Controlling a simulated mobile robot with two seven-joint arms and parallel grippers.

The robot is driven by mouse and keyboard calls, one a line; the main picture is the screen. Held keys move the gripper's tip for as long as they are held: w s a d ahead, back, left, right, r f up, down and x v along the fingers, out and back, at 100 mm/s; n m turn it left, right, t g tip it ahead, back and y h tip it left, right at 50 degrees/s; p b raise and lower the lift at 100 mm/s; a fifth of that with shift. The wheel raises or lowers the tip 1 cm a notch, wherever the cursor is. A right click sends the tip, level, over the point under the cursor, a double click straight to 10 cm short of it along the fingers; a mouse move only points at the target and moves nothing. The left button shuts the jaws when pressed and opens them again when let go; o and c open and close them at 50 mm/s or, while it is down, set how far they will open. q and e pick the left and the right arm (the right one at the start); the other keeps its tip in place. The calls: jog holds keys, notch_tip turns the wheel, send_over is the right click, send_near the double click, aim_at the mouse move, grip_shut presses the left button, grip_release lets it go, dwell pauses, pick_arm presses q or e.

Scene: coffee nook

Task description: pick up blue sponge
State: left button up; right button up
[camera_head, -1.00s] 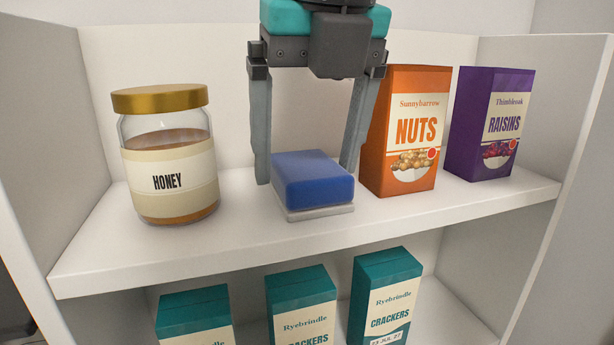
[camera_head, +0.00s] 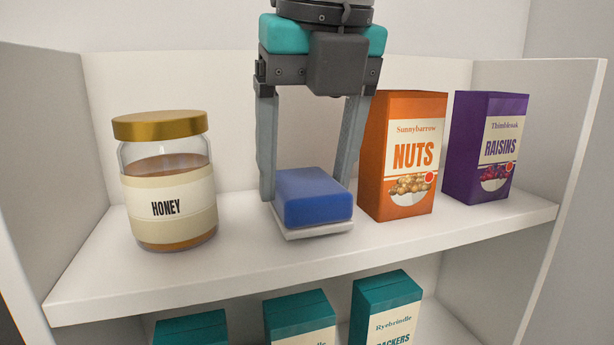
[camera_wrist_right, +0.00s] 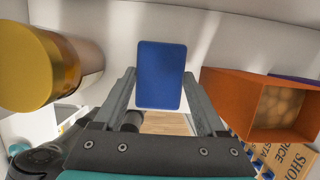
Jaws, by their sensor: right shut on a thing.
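The blue sponge (camera_head: 312,198), a block with a pale bottom layer, is at the middle of the upper shelf (camera_head: 110,270), between the honey jar and the nuts box. My right gripper (camera_head: 305,188) comes down from above and is shut on the sponge, one finger at each side. In the right wrist view the sponge (camera_wrist_right: 160,75) sits between the fingertips (camera_wrist_right: 160,82). Whether its underside touches the shelf or is slightly above it is hard to tell. My left gripper is not in view.
A honey jar (camera_head: 166,185) with a gold lid stands left of the sponge. An orange nuts box (camera_head: 405,155) stands close on its right, with a purple raisins box (camera_head: 485,150) beyond. Several teal cracker boxes (camera_head: 385,305) stand below. Shelf walls close both sides.

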aim_at(307, 182)
notch_tip(307, 182, up, 19)
jog(key=p, duration=0.4)
jog(key=shift+r, duration=0.15)
jog(key=o, duration=0.8)
jog(key=shift+c, duration=0.2)
jog(key=c, duration=0.7)
jog(key=shift+o, duration=0.2)
